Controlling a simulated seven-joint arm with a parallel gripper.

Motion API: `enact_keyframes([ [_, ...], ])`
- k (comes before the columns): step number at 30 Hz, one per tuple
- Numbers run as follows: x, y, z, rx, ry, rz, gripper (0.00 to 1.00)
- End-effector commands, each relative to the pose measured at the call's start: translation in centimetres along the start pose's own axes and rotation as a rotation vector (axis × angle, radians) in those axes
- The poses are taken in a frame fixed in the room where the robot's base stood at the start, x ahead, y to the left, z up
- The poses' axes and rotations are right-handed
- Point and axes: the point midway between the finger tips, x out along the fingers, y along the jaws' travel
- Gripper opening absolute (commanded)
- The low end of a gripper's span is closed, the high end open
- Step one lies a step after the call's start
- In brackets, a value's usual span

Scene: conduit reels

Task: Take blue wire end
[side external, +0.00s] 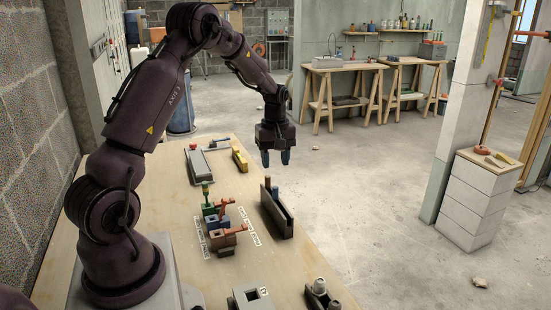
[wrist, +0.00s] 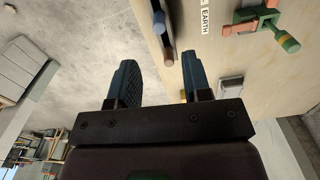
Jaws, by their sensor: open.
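The blue wire end (side external: 275,194) stands upright in a dark grey slotted holder (side external: 284,222) on the bench. A brown wire end (side external: 267,183) stands beside it in the same holder. In the wrist view the blue end (wrist: 158,22) is beyond my fingertips and the brown end (wrist: 168,58) shows between the fingers. My gripper (side external: 275,160) is open and empty, pointing down above the holder, apart from both ends. A green-and-yellow end (side external: 205,189) stands at the green terminal (side external: 209,209). The blue terminal (side external: 216,223) and brown terminal (side external: 221,238) have orange levers.
White labels lie beside the terminals; one reads EARTH (wrist: 205,22). A grey box (side external: 200,170) and a yellow piece (side external: 240,158) lie farther back. A white square socket block (side external: 252,297) and dark fitting (side external: 320,296) are at the near edge. The bench's right edge is close to the holder.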

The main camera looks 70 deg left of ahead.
Motion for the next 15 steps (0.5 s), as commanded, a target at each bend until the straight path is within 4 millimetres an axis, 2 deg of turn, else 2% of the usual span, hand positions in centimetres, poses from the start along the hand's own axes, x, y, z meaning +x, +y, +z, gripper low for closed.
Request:
enact_keyframes([
  [3, -0.1, 0.1, 0.0, -0.070, 0.001, 0.003, 0.45],
  [8, 0.6, 0.1, 0.1, -0.087, 0.001, 0.002, 0.45],
  [15, 3.2, 0.0, 0.1, -0.085, -0.001, 0.001, 0.45],
])
